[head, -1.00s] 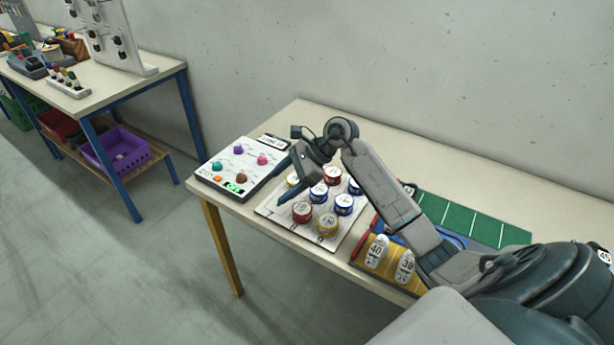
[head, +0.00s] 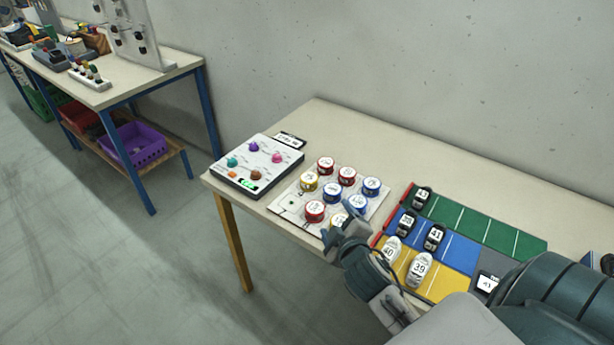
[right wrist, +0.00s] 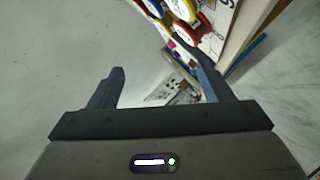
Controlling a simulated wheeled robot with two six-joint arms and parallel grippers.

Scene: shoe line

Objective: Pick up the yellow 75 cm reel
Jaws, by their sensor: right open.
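Several round reels in red, yellow and blue stand on a white board (head: 290,205) on the table. One yellow reel (head: 309,181) is at the board's left side, and another yellow reel (head: 338,219) is at its front, partly hidden by my right gripper. I cannot read for sure which is 75 cm. My right gripper (head: 338,241) is at the board's front edge, close to the front yellow reel. In the right wrist view my right gripper (right wrist: 150,58) is open with nothing between its fingers. My left gripper is out of view.
A control box with coloured knobs (head: 258,165) stands left of the board. Right of it is a green, blue and yellow mat (head: 462,255) with several numbered shoes. A second table (head: 150,75) stands at the far left. Clear tabletop lies along the wall.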

